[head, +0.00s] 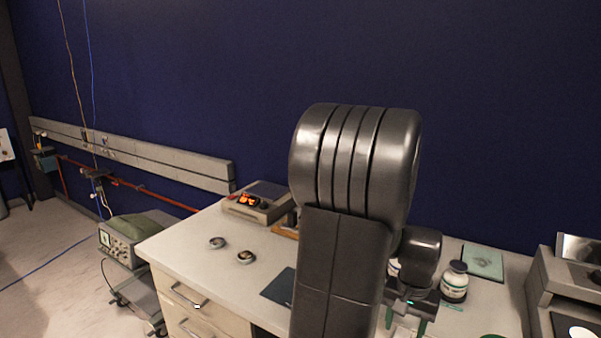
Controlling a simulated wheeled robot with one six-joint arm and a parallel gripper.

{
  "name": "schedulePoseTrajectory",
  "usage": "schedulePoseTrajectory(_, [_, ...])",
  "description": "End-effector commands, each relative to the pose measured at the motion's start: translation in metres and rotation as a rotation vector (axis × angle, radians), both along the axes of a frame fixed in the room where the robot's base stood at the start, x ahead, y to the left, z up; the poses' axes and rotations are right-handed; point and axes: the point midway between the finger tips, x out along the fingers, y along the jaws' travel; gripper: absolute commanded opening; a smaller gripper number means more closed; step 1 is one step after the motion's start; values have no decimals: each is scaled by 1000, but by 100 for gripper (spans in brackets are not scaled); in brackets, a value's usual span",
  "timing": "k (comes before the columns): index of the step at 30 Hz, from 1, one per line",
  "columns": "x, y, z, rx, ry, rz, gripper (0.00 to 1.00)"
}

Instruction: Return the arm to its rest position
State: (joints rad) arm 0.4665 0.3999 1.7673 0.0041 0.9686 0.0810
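My arm rises in front of the bench, its large dark joint covering the middle of the head view. My gripper (405,322) is low over the bench, to the right of the upper arm link. Its two green-tipped fingers stand apart and it appears open, with only pale surface visible between them. The fingertips are partly cut off by the lower picture edge. A white jar with a dark label (454,283) stands just right of the gripper. Another pale jar (393,268) is mostly hidden behind the arm.
The white bench (190,250) carries an instrument with a lit orange display (250,201), two small round tins (217,243) (245,257), a dark mat (280,287) and a green pad (482,263). A grey unit (541,285) stands at right. An oscilloscope (120,243) sits on a cart at left.

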Motion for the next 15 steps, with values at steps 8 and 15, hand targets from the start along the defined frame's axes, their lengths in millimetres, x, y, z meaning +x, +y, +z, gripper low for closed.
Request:
schedulePoseTrajectory(8, [1, 0, 3, -3, -4, 0, 53])
schedulePoseTrajectory(15, [0, 0, 17, 0, 0, 0, 53])
